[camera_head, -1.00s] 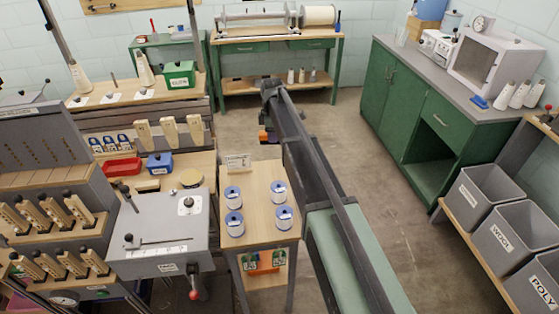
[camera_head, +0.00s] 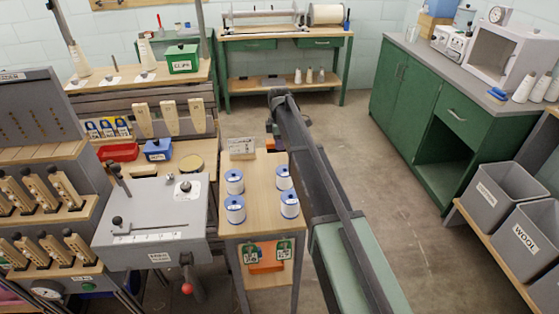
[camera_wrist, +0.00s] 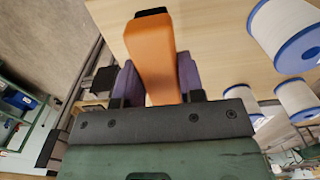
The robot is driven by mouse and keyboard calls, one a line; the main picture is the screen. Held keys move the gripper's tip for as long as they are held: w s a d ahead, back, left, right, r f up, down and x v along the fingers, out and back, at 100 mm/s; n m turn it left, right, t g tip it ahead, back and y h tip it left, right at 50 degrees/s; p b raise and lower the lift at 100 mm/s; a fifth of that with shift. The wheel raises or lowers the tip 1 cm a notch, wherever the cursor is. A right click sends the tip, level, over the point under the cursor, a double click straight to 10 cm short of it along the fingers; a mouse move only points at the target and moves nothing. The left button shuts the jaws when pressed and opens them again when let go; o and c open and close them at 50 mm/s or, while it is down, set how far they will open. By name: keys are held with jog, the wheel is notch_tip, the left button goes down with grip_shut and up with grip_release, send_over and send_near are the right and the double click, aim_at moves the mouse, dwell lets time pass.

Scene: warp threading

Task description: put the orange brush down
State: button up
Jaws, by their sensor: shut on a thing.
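The orange brush (camera_wrist: 151,55), an orange block with a black end, is held between the purple fingers of my gripper (camera_wrist: 157,76) in the wrist view. The gripper is shut on it. The small wooden table (camera_head: 250,215) with blue-and-white spools lies behind and below the brush in the wrist view, where its top (camera_wrist: 215,35) shows bare wood. In the head view my gripper (camera_head: 272,132) is small and partly hidden by my arm, near the table's far right corner. I cannot tell whether the brush touches the table.
Open floor (camera_head: 400,170) lies right of my arm.

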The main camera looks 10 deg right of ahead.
notch_tip(320, 180, down, 4)
jog(key=b, duration=0.4)
jog(key=shift+f+b, duration=0.25)
jog(key=shift+b, duration=0.05)
jog(key=shift+r+p, duration=0.3)
jog(key=shift+f, duration=0.2)
jog(key=o, duration=0.8)
jog(key=shift+r, duration=0.1)
notch_tip(320, 180, up, 12)
jog(key=p, duration=1.2)
jog(key=shift+r, duration=0.25)
jog(key=s+m, duration=0.5)
jog(key=s, duration=0.7)
jog(key=s+m, duration=0.6)
jog(key=s, duration=0.6)
jog(key=s+m, duration=0.6)
jog(key=s, duration=0.6)
jog(key=shift+s+f, duration=0.15)
jog(key=shift+s, duration=0.05)
